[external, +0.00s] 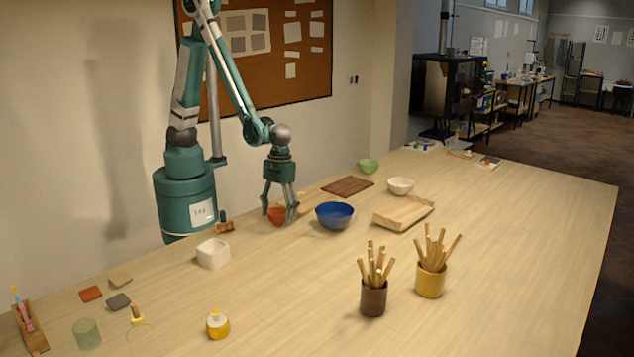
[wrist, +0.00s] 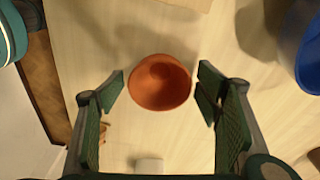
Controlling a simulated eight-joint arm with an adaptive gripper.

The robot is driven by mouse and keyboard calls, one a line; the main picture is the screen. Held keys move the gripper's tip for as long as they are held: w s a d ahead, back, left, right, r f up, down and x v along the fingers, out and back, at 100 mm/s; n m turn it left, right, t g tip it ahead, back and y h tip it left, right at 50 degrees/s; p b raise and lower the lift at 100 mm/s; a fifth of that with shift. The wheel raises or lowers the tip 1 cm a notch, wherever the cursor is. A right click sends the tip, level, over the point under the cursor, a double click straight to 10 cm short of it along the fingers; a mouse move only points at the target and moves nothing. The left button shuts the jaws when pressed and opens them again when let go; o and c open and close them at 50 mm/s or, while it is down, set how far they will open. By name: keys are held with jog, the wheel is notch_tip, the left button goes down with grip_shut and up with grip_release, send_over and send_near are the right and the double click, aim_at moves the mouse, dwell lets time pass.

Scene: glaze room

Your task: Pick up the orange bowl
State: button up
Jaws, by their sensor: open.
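The orange bowl (external: 276,215) stands upright on the table near the wall, partly hidden behind my fingers in the external view. In the wrist view the orange bowl (wrist: 160,82) is seen from above, empty, between and slightly beyond my fingertips. My gripper (external: 280,215) points down at the bowl with its fingers spread on either side of it. In the wrist view my gripper (wrist: 162,85) is open, with a gap between each fingertip and the bowl's rim.
A blue bowl (external: 334,214) stands close to the right of the orange bowl; it also shows in the wrist view (wrist: 312,50). A white square container (external: 213,254) stands to the left. A wooden board (external: 348,186), white bowl (external: 400,186) and green bowl (external: 368,166) lie further back.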

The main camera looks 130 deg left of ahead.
jog(key=c, duration=1)
jog(key=shift+r, duration=0.15)
jog(key=shift+r, duration=4.9)
